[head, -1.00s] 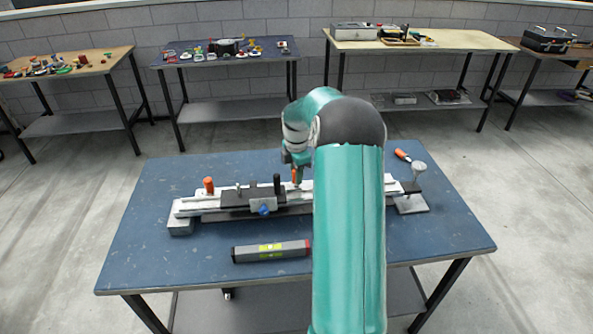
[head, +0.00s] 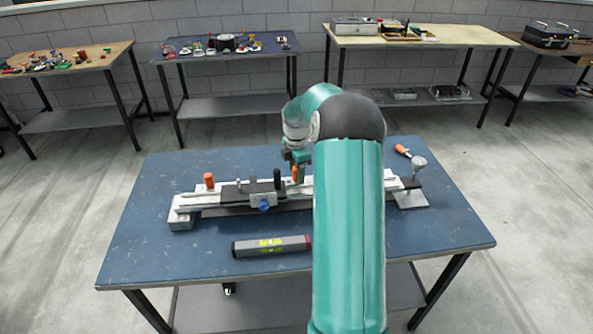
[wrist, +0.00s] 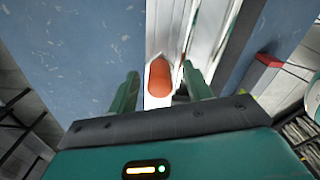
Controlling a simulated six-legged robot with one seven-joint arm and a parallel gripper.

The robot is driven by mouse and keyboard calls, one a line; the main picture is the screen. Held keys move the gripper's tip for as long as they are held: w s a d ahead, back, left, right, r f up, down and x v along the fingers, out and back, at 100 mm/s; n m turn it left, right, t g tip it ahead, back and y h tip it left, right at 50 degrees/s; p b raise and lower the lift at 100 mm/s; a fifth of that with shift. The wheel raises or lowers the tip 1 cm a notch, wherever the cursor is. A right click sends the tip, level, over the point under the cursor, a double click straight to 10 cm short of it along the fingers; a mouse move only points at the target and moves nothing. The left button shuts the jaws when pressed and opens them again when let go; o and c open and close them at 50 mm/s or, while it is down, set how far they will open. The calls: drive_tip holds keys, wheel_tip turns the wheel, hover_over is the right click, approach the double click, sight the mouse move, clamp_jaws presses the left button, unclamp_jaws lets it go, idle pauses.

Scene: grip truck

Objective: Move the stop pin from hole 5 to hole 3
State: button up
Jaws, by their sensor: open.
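An orange-topped pin (head: 295,174) stands on the far side of the long metal rail (head: 184,212), right of the carriage. My gripper (head: 298,163) is over this pin. In the wrist view the orange pin top (wrist: 159,77) lies between the two open fingers of my gripper (wrist: 162,84), with no clear grip on it. A second orange-topped pin (head: 208,181) stands near the rail's left end. The hole numbers cannot be read, and my arm covers part of the rail's right half.
A dark carriage with a blue knob (head: 264,205) and a black upright post (head: 277,179) sits on the rail. A grey level (head: 271,246) lies in front. An orange-handled tool (head: 403,151) lies at back right. The blue table's (head: 150,250) front left is clear.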

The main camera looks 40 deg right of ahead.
wheel_tip(320, 180, up, 14)
drive_tip(key=shift+f, duration=0.15)
idle(0.7)
drive_tip(key=s+a+r+m+t+h, duration=0.1)
drive_tip(key=s+a+r+m, duration=0.2)
drive_tip(key=a, duration=0.5)
drive_tip(key=s+a+r+m+t, duration=0.15)
drive_tip(key=a+r, duration=0.25)
drive_tip(key=a, duration=0.4)
drive_tip(key=s+a+r+m+h, duration=0.1)
drive_tip(key=s+a+r+m, duration=0.2)
drive_tip(key=a, duration=0.4)
drive_tip(key=s+a+f+m+t+y, duration=0.2)
drive_tip(key=s+a+m, duration=0.5)
drive_tip(key=s+a, duration=0.6)
drive_tip(key=s+t, duration=0.1)
drive_tip(key=s, duration=0.3)
drive_tip(key=shift+a+f, duration=0.2)
drive_tip(key=shift+f, duration=0.2)
